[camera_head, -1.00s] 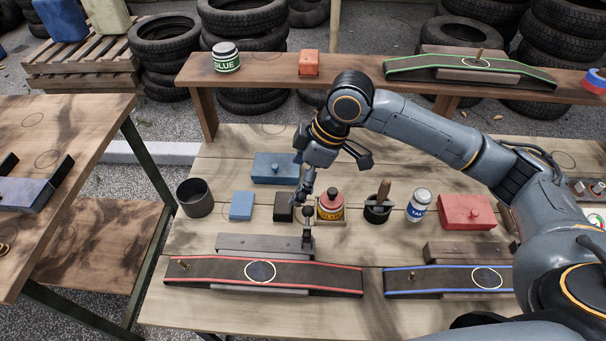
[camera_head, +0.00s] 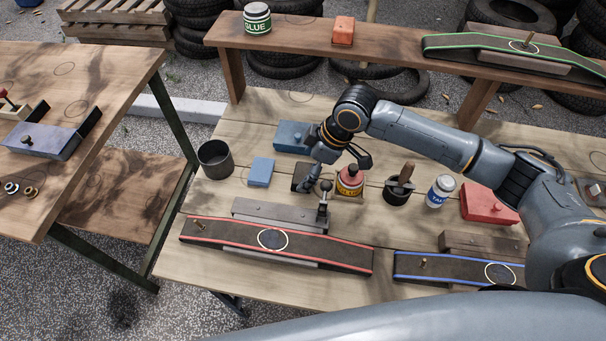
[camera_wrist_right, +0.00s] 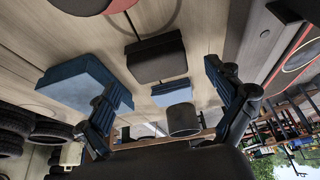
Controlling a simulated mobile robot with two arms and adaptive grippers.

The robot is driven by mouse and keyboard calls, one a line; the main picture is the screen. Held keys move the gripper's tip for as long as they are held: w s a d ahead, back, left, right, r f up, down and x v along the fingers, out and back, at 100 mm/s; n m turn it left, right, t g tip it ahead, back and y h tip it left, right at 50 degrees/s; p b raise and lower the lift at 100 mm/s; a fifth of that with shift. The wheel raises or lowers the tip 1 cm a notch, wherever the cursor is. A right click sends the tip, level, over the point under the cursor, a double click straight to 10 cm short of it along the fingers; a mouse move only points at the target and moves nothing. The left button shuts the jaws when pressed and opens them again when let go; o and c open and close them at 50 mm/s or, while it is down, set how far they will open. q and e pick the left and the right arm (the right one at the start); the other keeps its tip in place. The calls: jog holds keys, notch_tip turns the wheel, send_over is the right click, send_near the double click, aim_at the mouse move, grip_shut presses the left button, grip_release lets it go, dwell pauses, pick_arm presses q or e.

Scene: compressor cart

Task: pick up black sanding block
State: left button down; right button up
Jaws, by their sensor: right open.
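The black sanding block (camera_head: 300,177) lies on the wooden workbench (camera_head: 210,262), between a blue sanding block and a red-topped tin. My right gripper (camera_head: 315,191) is just to its right and partly covers it. In the right wrist view the black block (camera_wrist_right: 157,58) shows whole, ahead of the open fingers (camera_wrist_right: 165,92), with nothing between them. I cannot tell the exact gap to the block. My left gripper is not in view.
Close by are the blue sanding block (camera_head: 260,172), the red-topped tin (camera_head: 350,181), a blue box (camera_head: 291,137) and a dark cup (camera_head: 215,159). A red-edged belt form (camera_head: 325,256) lies in front. A raised shelf (camera_head: 385,50) runs behind.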

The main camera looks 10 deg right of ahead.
aim_at(303, 173)
jog(key=shift+x, duration=1.5)
jog(key=c, duration=1.3)
notch_tip(303, 173, up, 10)
jog(key=shift+r, duration=0.1)
jog(key=o, duration=0.5)
jog(key=c, duration=0.3)
